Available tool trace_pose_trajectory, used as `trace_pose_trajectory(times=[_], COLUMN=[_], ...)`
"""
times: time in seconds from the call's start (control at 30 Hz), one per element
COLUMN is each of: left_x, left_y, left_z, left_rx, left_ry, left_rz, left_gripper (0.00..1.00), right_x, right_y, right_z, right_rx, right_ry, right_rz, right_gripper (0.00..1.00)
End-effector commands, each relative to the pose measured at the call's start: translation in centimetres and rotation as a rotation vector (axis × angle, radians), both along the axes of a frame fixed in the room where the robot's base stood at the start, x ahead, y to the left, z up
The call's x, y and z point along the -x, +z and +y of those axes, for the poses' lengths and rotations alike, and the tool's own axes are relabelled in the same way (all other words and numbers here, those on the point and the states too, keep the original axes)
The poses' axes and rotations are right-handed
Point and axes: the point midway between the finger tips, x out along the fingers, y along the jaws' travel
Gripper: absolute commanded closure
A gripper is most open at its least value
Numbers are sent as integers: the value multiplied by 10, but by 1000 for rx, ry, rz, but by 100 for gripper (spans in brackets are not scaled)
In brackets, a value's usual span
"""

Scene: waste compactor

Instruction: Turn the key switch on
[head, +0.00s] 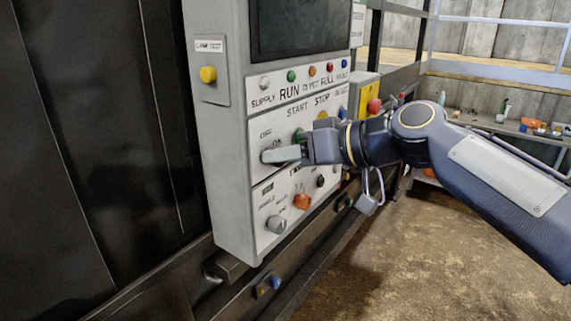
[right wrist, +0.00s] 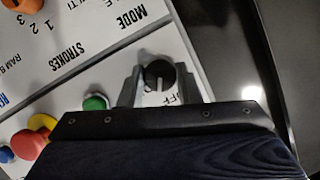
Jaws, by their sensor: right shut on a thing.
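The key switch (right wrist: 158,74) is a round black switch with a light line across its face, next to an OFF label, in the right wrist view. My right gripper (right wrist: 158,84) has one finger on each side of it and is shut on it. In the head view, my right gripper (head: 280,154) reaches in from the right and its fingers are against the grey control panel (head: 225,150), beside the OFF and ON lettering. The fingers hide the switch there. My left gripper is not in view.
A green button (right wrist: 95,102) and a yellow-and-red button (right wrist: 33,138) are close to the gripper. The floor (head: 400,260) to the right is clear.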

Motion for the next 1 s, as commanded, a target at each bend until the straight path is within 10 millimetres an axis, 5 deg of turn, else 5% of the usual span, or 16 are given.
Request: trace_pose_trajectory(times=[0.5,1.0], left_x=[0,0], left_y=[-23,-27], left_z=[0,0], left_rx=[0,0], left_ry=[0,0], left_rz=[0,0], left_gripper=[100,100], right_x=[-2,-2], right_y=[-2,-1], right_z=[-2,-2], right_rx=[-236,-303], right_ry=[-1,-1], right_rz=[321,414], right_gripper=[92,92])
